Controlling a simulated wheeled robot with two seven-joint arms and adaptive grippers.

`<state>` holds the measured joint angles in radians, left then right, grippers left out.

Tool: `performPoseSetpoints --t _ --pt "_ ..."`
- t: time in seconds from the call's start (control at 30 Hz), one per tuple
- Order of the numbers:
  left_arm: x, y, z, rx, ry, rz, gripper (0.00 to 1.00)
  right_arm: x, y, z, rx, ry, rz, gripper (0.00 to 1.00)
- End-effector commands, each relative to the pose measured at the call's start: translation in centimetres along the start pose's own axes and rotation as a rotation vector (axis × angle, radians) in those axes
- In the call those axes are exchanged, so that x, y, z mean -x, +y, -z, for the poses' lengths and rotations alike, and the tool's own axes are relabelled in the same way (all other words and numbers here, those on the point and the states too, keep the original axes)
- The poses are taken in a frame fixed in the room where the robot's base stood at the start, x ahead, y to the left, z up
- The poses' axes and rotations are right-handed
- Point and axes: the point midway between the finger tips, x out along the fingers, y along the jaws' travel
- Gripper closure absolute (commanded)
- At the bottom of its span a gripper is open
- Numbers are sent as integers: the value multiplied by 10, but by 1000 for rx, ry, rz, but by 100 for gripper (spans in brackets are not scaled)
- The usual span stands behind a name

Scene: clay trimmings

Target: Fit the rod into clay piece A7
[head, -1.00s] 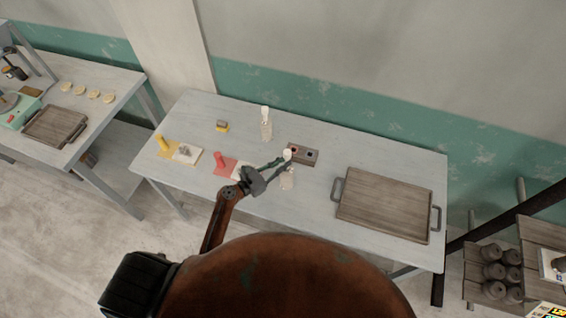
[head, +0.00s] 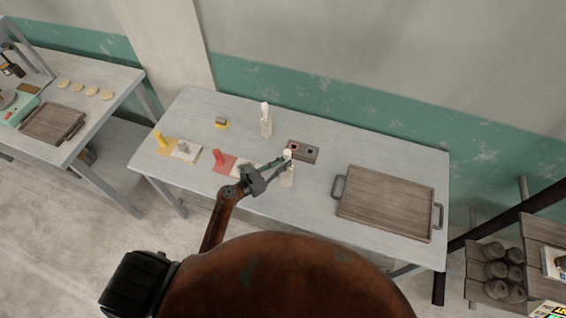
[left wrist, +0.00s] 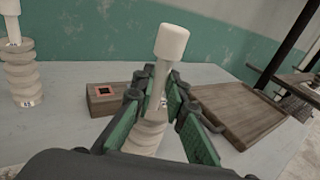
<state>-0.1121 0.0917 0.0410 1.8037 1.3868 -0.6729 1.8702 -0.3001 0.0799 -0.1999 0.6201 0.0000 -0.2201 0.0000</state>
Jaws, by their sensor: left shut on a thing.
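My left gripper (head: 286,164) is shut on a pale rod (head: 287,154) with a thick white head. In the left wrist view, the gripper (left wrist: 158,112) has its fingers around the shaft of the rod (left wrist: 173,42), which leans slightly. A pale ringed clay piece (left wrist: 145,137) shows directly below and behind the fingers; in the head view this clay piece (head: 287,179) stands upright on the table. The fingers hide the rod's lower end, so I cannot tell whether it is in the clay. The label is unreadable. My right gripper is out of view.
Another clay piece (head: 266,130) with a white-headed rod stands farther back. A block with square holes (head: 303,151) lies beyond my gripper. A wooden tray (head: 385,204) lies to the right.

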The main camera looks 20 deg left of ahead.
Motion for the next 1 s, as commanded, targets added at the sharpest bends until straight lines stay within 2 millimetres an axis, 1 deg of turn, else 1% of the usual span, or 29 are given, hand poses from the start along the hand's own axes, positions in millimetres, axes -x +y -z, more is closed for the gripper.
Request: performPoseSetpoints --t 1.0 --pt "-2 0 24 -1 -1 0 100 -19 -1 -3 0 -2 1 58"
